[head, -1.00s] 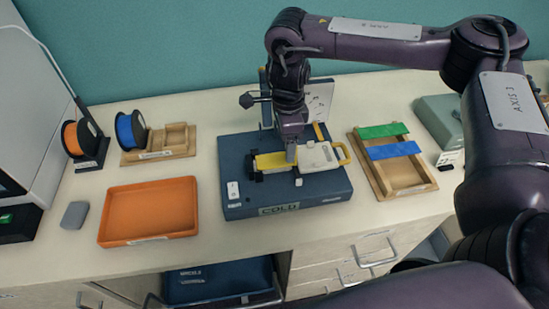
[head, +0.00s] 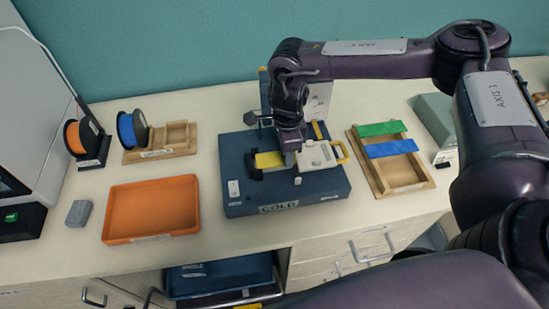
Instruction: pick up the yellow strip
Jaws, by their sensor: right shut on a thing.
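The yellow strip (head: 268,160) lies at the dark blue machine marked COLD (head: 243,202), with its left end by a black clamp-like part (head: 254,173). My right gripper (head: 289,158) is at the strip's right end, pointing down. It is shut on the strip there, and the fingers and wrist hide that end. I cannot tell whether the strip is clear of the machine's top. My left gripper is out of view.
A white part with a yellow handle (head: 317,155) sits close on the gripper's right. A wooden tray (head: 416,189) holds green (head: 381,128) and blue (head: 390,149) strips. An orange tray (head: 150,238), a grey block (head: 78,213) and spools (head: 131,129) stand left.

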